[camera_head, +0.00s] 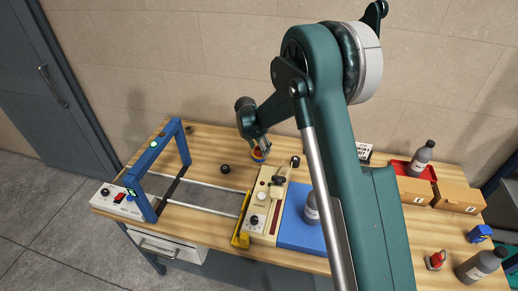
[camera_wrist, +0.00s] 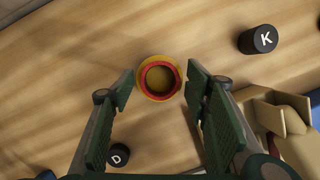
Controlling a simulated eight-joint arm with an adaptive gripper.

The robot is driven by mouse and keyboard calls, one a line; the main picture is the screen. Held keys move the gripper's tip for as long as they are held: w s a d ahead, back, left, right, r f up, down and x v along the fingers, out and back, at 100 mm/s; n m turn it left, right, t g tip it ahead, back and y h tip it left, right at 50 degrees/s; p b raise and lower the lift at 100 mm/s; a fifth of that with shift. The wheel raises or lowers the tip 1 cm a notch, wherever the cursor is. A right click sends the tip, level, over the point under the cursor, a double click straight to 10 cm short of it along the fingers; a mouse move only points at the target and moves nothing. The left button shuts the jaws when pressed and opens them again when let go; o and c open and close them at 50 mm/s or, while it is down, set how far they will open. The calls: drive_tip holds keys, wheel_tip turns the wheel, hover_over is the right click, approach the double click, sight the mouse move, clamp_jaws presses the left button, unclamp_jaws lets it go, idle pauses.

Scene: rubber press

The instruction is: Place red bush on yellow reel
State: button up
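In the wrist view, the red bush (camera_wrist: 158,63) shows as a red ring within the outline of the round yellow reel (camera_wrist: 157,98); it looks seated on it, with a yellow rim showing around it. My gripper (camera_wrist: 158,86) is open, its two green fingers left and right of the reel with gaps on both sides, holding nothing. In the head view, my gripper (camera_head: 257,144) is over the wooden bench, close above the reel, which shows as a small yellow and red spot (camera_head: 258,154) partly hidden by it.
A black piece marked K (camera_wrist: 258,40) and one marked D (camera_wrist: 118,154) lie nearby. The beige press unit (camera_head: 262,205) stands in front, with a blue mat (camera_head: 298,233) beside it. A blue frame (camera_head: 155,152) stands at left. Boxes (camera_head: 458,196) and bottles are at right.

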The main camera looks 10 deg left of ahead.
drive_tip(key=shift+r, duration=0.2)
drive_tip(key=v, duration=1.2)
drive_tip(key=shift+b, duration=0.35)
drive_tip(key=shift+f, duration=0.1)
idle(0.4)
drive_tip(key=s+d+r+m, duration=0.5)
drive_tip(key=d+r, duration=0.2)
drive_tip(key=d, duration=0.2)
drive_tip(key=s+d+r+m+t+y, duration=0.1)
drive_tip(key=s+d+r+m, duration=0.35)
drive_tip(key=d+r, duration=0.4)
drive_tip(key=s+d+r+m, duration=0.5)
drive_tip(key=d, duration=0.6)
drive_tip(key=s+d+m+t, duration=0.1)
drive_tip(key=s+d+m, duration=0.7)
drive_tip(key=s, duration=0.5)
drive_tip(key=s+d+f+m+t, duration=0.1)
drive_tip(key=s+d+m+t, duration=0.1)
drive_tip(key=s+d+m, duration=0.7)
drive_tip(key=s+d, duration=0.1)
drive_tip(key=s, duration=0.4)
drive_tip(key=shift+f, duration=0.35)
